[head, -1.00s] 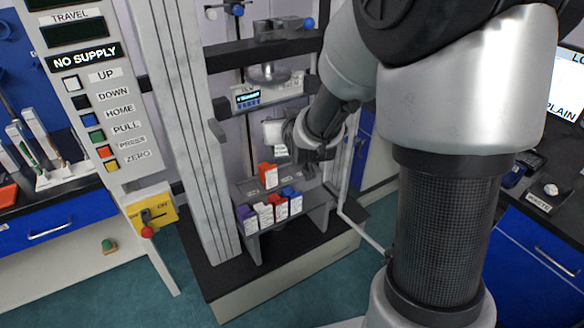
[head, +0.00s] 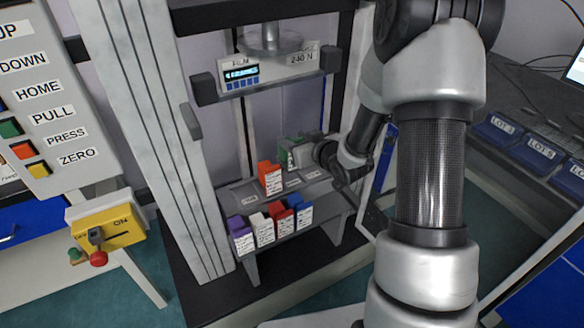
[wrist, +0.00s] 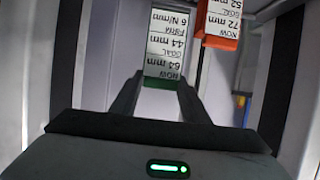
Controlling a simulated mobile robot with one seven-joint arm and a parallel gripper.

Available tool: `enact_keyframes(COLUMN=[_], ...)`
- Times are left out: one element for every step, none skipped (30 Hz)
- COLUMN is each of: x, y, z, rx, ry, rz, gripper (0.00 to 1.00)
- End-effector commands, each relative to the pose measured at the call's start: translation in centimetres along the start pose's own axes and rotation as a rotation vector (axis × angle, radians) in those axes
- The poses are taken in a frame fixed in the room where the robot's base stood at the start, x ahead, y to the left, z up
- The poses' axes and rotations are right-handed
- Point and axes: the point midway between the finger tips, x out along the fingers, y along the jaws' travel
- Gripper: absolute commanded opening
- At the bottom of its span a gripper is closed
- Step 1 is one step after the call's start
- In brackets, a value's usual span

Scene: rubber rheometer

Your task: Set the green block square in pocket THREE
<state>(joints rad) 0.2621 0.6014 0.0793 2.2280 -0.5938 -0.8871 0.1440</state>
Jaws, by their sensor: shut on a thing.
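The green block (head: 284,158) is at the back of the grey bench, partly hidden by my gripper (head: 296,154). In the wrist view the green block (wrist: 161,108) sits between my two fingers, which are shut on it. Its white label faces the camera upside down, reading NOW 64 mm, GOAL 44 mm, FIRM 6 N/mm. The grey bench (head: 322,200) has small labels on its top that are too small to read, so I cannot tell which pocket is THREE. The block appears above or at the bench's rear; I cannot tell whether it touches.
An orange-red block (head: 269,180) stands on the bench just left of the green one. Purple (head: 241,238), white (head: 261,230), red (head: 281,224) and blue (head: 301,212) blocks line the front. The press crosshead (head: 268,75) hangs above. A frame column (head: 150,130) stands at left.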

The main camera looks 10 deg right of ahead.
Motion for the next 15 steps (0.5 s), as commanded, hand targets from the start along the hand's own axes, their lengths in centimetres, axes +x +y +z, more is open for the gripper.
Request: enact_keyframes(x=[0.5, 0.7, 0.8, 1.0, 1.1, 1.1, 1.2, 1.3, 1.4, 1.6, 1.7, 2.0, 2.2, 2.3, 2.5], y=[0.0, 0.0, 0.0, 0.0, 0.0, 0.0, 0.0, 0.0, 0.0, 0.0, 0.0, -0.1, -0.1, -0.1, -0.1], z=[1.2, 1.7, 2.1, 2.3, 2.5, 2.7, 2.8, 3.0, 3.4, 3.7, 4.1, 4.7, 5.2, 5.6, 6.0], rx=[0.002, 0.002, 0.002, 0.001, 0.0, 0.0, 0.0, 0.0, 0.0, 0.0, 0.001, 0.001, 0.001, 0.0, 0.0], ry=[-0.002, -0.002, -0.001, 0.0, 0.001, 0.0, 0.0, 0.0, 0.0, 0.0, 0.0, -0.001, -0.001, -0.001, 0.0], rz=[0.0, 0.001, 0.001, 0.002, 0.002, 0.002, 0.001, 0.001, 0.001, 0.001, 0.001, 0.001, 0.001, 0.001, 0.001], gripper=[0.0, 0.0, 0.0, 0.0, 0.0, 0.0, 0.0, 0.0, 0.0, 0.0, 0.0, 0.0, 0.0, 0.0, 0.0])
